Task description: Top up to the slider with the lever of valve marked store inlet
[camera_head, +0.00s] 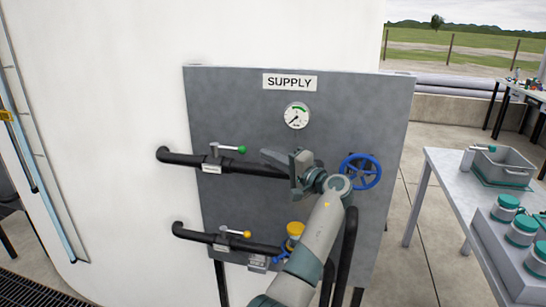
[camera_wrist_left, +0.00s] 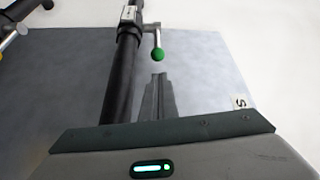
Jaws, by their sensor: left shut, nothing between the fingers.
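On the grey panel's upper black pipe, a valve with a green-knobbed lever (camera_head: 228,149) sticks out to the right. It also shows in the left wrist view (camera_wrist_left: 158,55). A lower pipe has a valve with a yellow-knobbed lever (camera_head: 235,233). The small valve labels are too small to read, so I cannot tell which is store inlet. A yellow slider (camera_head: 6,116) sits on the blue-filled sight tube (camera_head: 45,205) at far left. My left gripper (camera_head: 272,158) is shut and empty, right of the green knob; its fingertips (camera_wrist_left: 158,78) are a little apart from it.
The panel (camera_head: 225,95) carries a SUPPLY sign (camera_head: 289,82), a dial gauge (camera_head: 297,115) and a blue handwheel (camera_head: 361,172). A yellow fitting (camera_head: 294,231) is partly behind my arm. A table (camera_head: 445,180) with a grey bin (camera_head: 503,163) and lidded jars stands at right.

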